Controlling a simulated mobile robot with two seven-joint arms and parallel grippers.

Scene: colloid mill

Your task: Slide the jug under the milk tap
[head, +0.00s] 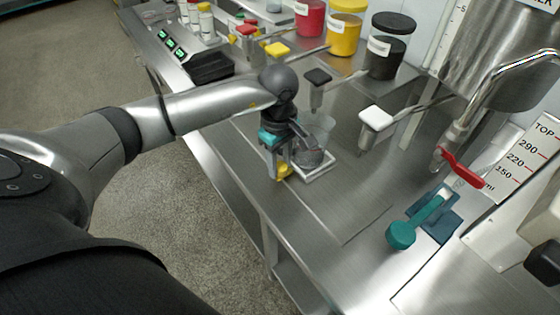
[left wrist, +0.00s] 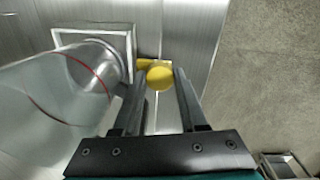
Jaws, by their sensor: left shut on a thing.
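The clear jug (head: 318,130) stands upright in a square pale frame (head: 322,168) on the steel bench. In the left wrist view the jug (left wrist: 60,90) shows a red line around it and sits left of my fingers. A yellow knob (left wrist: 160,77) is beside the frame. My left gripper (head: 280,166) points down next to the jug, shut on the yellow knob. The milk tap with its red lever (head: 462,166) hangs below the steel tank (head: 500,60), to the right of the jug. My right gripper is not in view.
A teal-knobbed handle (head: 401,235) rests on a teal block at right. White (head: 376,117) and black (head: 318,76) paddle handles stand behind the jug. Red, yellow and black tubs (head: 390,48) line the back. Bare bench lies between jug and teal handle.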

